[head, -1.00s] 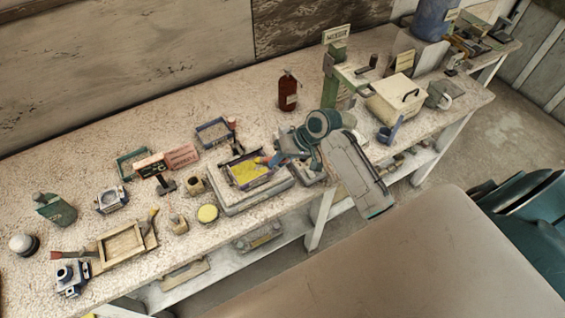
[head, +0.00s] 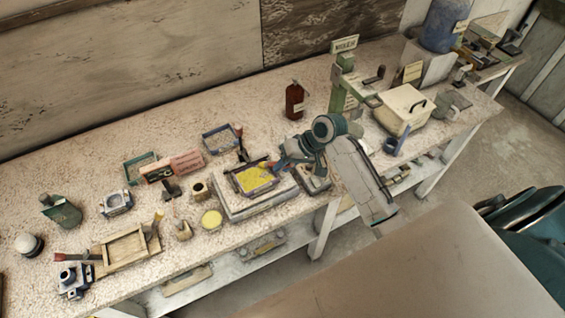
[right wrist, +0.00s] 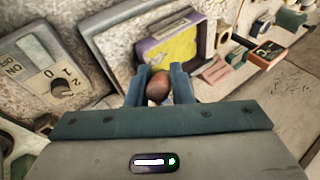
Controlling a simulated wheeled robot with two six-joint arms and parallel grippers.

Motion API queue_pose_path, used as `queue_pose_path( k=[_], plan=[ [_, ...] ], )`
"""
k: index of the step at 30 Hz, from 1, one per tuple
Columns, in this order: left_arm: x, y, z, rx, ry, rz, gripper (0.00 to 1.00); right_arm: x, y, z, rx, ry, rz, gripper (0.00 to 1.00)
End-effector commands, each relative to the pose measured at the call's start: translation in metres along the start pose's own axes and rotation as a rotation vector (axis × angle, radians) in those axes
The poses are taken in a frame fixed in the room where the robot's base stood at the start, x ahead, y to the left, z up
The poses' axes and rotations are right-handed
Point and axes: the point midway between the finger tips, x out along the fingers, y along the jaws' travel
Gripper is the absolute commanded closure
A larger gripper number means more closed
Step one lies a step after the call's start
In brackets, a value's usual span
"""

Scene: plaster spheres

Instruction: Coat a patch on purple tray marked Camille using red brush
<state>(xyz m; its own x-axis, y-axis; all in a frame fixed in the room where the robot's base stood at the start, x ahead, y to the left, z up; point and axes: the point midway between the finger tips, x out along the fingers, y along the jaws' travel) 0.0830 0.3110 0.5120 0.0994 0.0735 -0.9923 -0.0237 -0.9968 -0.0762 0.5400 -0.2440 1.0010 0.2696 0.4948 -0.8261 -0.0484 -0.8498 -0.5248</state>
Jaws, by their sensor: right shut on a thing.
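The purple tray (head: 238,186) rests on a pale slab on the bench, with yellow material (head: 258,177) inside it. Its purple rim also shows in the right wrist view (right wrist: 146,49). No name on it is readable. My right gripper (head: 280,160) is at the tray's right side. It is shut on a reddish-brown handle (right wrist: 158,86), which I take for the red brush; a bit of red (head: 274,165) shows at the fingertips in the head view. The bristles are hidden, so I cannot tell whether they touch the yellow surface. My left gripper is not in view.
A dark red bottle (head: 294,99) and a cream lidded box (head: 405,108) stand behind and right. The bench's back left is clear.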

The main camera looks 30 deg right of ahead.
Motion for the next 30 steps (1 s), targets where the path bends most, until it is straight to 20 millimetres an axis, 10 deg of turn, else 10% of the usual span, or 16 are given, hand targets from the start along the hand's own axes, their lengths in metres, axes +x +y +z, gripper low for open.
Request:
queue_pose_path(
  k=[30],
  plan=[
    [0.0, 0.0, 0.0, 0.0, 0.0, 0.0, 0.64, 0.004, 0.003, 0.002, 0.0, -0.001, -0.001, 1.0]
  ],
)
